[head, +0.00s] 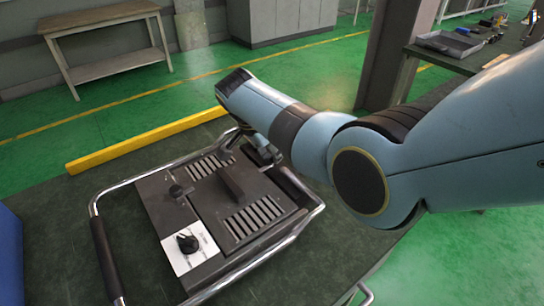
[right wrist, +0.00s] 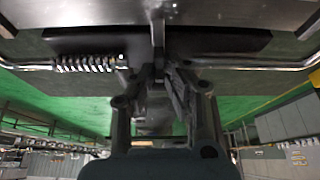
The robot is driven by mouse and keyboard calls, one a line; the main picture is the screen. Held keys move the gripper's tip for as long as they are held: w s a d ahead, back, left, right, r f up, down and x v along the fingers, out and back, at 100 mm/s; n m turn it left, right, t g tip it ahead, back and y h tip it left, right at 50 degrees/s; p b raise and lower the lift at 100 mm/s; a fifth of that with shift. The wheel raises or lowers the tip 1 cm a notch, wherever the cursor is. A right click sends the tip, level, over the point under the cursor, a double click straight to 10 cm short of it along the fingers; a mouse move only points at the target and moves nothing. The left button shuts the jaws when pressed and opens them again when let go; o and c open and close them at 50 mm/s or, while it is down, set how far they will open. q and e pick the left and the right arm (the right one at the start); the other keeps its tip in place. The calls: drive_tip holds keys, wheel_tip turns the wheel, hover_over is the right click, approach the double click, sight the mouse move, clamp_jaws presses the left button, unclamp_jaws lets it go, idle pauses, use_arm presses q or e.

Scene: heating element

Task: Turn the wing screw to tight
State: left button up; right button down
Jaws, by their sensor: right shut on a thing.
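The heating element is a dark box with slotted vents and a raised middle grip (head: 232,184), set within a chrome tube frame (head: 132,183). My right gripper (head: 264,156) is at the box's far edge, largely hidden by its own arm in the head view. In the right wrist view my right gripper (right wrist: 159,78) has its fingers close together on a thin, dark upright part (right wrist: 158,32), which appears to be the wing screw. Its wings and how far it is turned cannot be made out. My left gripper is not in view.
A black dial (head: 188,243) sits on a white plate at the box's near corner, with a small black knob (head: 177,191) behind it. A coil spring (right wrist: 88,63) surrounds a chrome bar left of the gripper. A yellow beam (head: 145,141) lies beyond the frame.

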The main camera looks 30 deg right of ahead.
drive_tip(key=shift+m, duration=0.4)
drive_tip(key=c, duration=1.4)
unclamp_jaws()
drive_tip(key=v, duration=1.2)
drive_tip(key=shift+d, duration=0.1)
